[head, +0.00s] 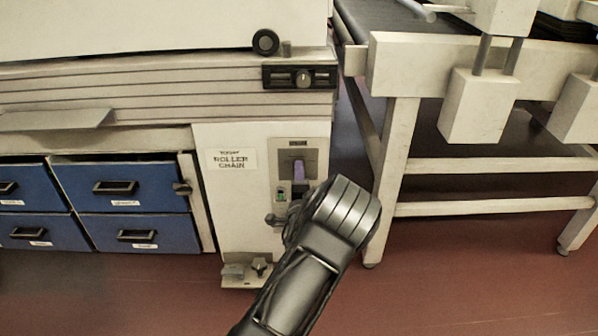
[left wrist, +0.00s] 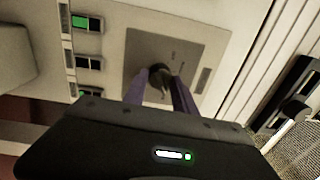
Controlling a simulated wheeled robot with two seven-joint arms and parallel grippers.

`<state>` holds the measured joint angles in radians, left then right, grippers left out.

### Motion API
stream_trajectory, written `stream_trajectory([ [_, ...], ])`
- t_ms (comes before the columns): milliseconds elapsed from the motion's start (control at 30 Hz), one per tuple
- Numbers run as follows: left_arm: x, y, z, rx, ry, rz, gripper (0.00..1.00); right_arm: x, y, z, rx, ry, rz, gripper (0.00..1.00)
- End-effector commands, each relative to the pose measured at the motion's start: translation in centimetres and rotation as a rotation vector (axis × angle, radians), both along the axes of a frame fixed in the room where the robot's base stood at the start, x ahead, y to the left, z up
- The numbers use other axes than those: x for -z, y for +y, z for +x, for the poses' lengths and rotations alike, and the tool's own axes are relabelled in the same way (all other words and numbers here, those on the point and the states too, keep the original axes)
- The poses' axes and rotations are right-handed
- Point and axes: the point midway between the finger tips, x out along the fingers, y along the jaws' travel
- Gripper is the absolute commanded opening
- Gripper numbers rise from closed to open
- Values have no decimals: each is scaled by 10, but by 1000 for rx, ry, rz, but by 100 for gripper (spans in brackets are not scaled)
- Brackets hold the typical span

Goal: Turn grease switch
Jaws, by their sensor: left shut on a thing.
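The grease switch is a dark rotary knob (left wrist: 159,74) on a grey square plate (left wrist: 150,50) in the left wrist view. In the head view the same plate (head: 310,158) is on the front of the white cabinet panel, and my gripper and arm hide the knob. My left gripper (left wrist: 160,92) has its two purple fingers on either side of the knob, shut on it. It also shows in the head view (head: 299,170) as a purple finger against the plate. My right gripper is in neither view.
A "ROLLER CHAIN" label (head: 231,160) is left of the plate. Small green-lit indicators (left wrist: 88,23) sit beside it. Blue drawers (head: 125,187) are at the left, a black control strip (head: 299,78) above, and a white conveyor frame (head: 400,130) at the right.

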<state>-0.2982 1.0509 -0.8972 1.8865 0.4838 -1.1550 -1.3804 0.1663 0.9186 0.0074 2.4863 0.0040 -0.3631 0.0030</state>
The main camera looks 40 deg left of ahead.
Motion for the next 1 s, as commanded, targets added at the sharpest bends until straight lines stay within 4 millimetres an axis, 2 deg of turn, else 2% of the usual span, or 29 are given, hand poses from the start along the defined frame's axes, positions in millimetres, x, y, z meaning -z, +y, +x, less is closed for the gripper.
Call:
stream_trajectory([
  [300,1,-1,0,1,102,130,0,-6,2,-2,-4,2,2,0],
  [833,1,0,0,0,124,159,0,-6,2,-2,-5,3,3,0],
  [867,1,0,0,0,124,159,33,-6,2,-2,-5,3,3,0],
  [1000,1,0,0,0,122,159,45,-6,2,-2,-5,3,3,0],
])
